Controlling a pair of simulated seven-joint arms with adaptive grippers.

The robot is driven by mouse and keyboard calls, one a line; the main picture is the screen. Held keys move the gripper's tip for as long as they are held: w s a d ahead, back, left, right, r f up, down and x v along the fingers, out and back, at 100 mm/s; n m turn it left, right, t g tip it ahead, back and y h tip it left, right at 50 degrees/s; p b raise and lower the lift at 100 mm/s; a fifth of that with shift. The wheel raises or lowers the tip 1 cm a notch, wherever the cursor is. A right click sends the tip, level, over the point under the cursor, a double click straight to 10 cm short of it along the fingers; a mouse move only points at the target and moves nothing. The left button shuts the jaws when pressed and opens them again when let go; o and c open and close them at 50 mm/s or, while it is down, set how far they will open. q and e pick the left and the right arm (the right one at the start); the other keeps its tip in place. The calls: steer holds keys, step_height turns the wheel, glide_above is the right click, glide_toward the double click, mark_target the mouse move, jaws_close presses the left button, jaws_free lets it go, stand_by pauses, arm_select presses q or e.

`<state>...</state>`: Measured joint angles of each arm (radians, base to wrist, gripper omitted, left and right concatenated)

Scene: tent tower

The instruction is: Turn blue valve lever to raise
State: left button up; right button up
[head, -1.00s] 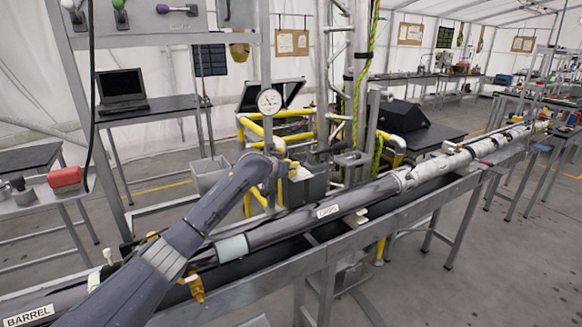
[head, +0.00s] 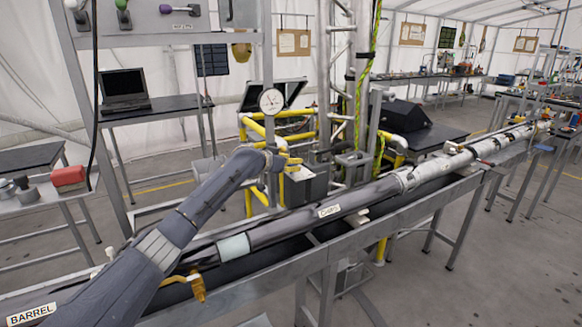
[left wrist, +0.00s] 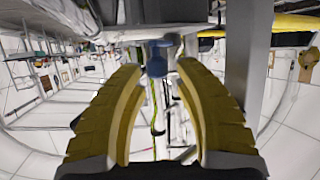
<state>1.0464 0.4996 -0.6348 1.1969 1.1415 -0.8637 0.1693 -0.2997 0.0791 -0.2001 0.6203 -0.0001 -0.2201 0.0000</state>
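In the left wrist view a blue, rounded knob-like piece (left wrist: 157,62), apparently the blue valve lever, shows between and just beyond my fingertips. It hangs below a grey plate or bar. I cannot tell whether either finger touches it. My left gripper (left wrist: 157,72) has yellow ridged fingers standing apart with nothing clamped between them. In the head view the left gripper (head: 291,164) is beside the yellow pipe frame, below the round gauge (head: 271,101). The blue lever is not distinguishable there. My right gripper is not in view.
A long pipe (head: 275,232) labelled BARREL and CHOKE lies along a metal trough below my arm. A yellow pipe frame (head: 243,134) and a steel post stand around the gripper. A lever panel (head: 160,22) is at upper left. A grey box (head: 308,187) sits behind the gripper.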

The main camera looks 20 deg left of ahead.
arm_select(q)
steer(key=shift+o, duration=0.7)
steer(key=shift+f, duration=0.35)
steer(key=shift+s, duration=0.15)
steer(key=v, duration=1.1)
steer(key=shift+s+a+r, duration=0.15)
steer(key=shift+s, duration=0.15)
